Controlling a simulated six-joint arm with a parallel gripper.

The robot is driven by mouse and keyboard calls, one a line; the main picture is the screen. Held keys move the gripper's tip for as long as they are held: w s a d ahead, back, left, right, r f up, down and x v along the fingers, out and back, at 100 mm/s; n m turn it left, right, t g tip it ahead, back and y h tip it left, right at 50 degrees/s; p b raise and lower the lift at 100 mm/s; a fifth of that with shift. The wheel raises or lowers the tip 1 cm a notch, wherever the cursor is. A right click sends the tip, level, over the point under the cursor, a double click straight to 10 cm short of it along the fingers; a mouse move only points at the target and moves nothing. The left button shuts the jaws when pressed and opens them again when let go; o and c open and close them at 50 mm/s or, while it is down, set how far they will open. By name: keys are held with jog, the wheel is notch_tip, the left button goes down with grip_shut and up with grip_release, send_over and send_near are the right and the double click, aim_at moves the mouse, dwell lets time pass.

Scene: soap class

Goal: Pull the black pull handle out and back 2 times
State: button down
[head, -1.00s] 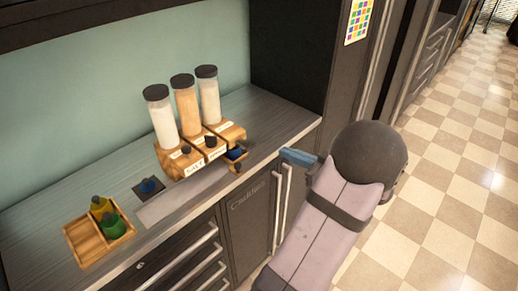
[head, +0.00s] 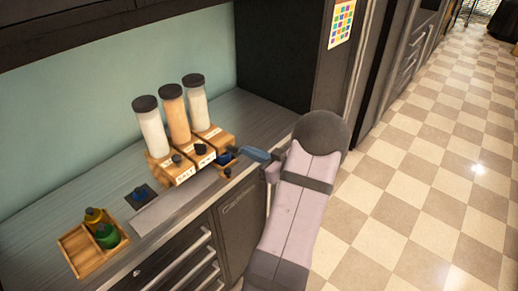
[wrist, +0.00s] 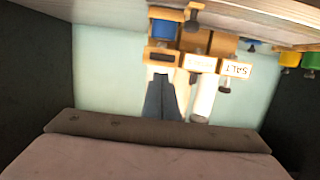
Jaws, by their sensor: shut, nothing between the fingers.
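Three jar dispensers stand in wooden boxes on the counter, with white (head: 151,131), orange (head: 173,112) and white (head: 195,98) contents. Black handles show on the salt box (head: 176,158) and the middle box (head: 201,149); they also show in the wrist view, on the middle box (wrist: 193,77) and the salt box (wrist: 224,83). A dark bar or slot (wrist: 162,57) shows on the right-hand box's wooden face. Which is the task's black pull handle I cannot tell. My gripper (head: 257,155) is shut and empty, right of the boxes. Its fingers (wrist: 163,80) point at the right-hand box; contact is unclear.
A blue cup (head: 225,158) sits in a wooden holder at the right-hand box; the cup also shows in the wrist view (wrist: 163,30). A dark pad with a blue item (head: 142,192) and a wooden tray (head: 75,240) with yellow and green bottles lie left. Drawers are below.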

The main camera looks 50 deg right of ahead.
aim_at(239, 153)
jog(key=shift+w+f+p, duration=0.3)
jog(key=shift+w+f, duration=0.3)
jog(key=shift+f, duration=0.35)
jog(key=w, duration=0.3)
jog(key=shift+w+b, duration=0.35)
jog(key=shift+b, duration=0.05)
jog(key=shift+r, duration=0.15)
